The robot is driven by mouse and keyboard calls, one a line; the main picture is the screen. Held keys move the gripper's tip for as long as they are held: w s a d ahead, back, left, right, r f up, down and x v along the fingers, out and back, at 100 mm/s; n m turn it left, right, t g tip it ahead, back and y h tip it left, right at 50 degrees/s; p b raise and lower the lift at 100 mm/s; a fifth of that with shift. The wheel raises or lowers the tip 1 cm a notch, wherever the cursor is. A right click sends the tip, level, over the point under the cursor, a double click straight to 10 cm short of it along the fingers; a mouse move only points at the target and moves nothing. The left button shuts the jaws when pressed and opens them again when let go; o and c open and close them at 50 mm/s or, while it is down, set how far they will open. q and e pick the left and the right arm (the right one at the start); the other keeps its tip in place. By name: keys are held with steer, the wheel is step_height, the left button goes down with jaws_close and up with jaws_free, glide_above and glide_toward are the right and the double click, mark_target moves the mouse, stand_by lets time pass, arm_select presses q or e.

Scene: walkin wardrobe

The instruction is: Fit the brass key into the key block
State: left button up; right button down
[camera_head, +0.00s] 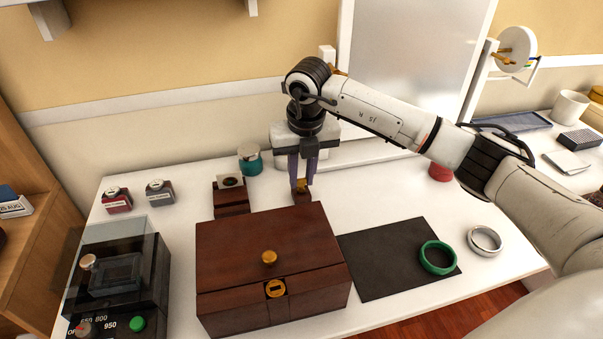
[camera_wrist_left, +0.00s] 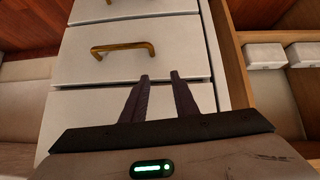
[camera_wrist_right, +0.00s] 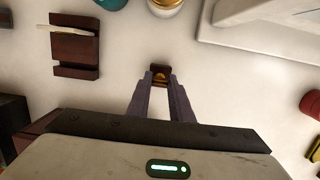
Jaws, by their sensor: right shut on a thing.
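My right gripper (camera_head: 302,184) points down behind the large wooden box. It is shut on the brass key (camera_head: 301,186), of which only a small gold part shows between the fingertips. A small dark red-brown wooden block (camera_head: 302,198) is right below the fingertips, partly hidden by the box. In the right wrist view the block (camera_wrist_right: 160,68) and the gold of the key (camera_wrist_right: 160,78) show at the fingertips. I cannot tell whether this is the key block or how deep the key sits. My left gripper (camera_wrist_left: 160,76) is open and empty, in front of white drawers.
The wooden box (camera_head: 240,240) with brass knob stands in front. A wooden stand (camera_head: 231,200) and teal jar (camera_head: 249,160) are left of the gripper. A dark mat (camera_head: 380,265) with a green ring (camera_head: 437,257) lies right. Bare white table surrounds the block.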

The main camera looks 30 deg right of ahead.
steer(key=shift+f, duration=0.2)
steer(key=c, duration=1.5)
jaws_free()
steer(key=r, duration=0.3)
steer(key=s+r, duration=0.1)
steer(key=r, duration=0.6)
steer(key=shift+s+a+r, duration=0.1)
steer(key=shift+s+a, duration=0.05)
steer(key=shift+s, duration=0.15)
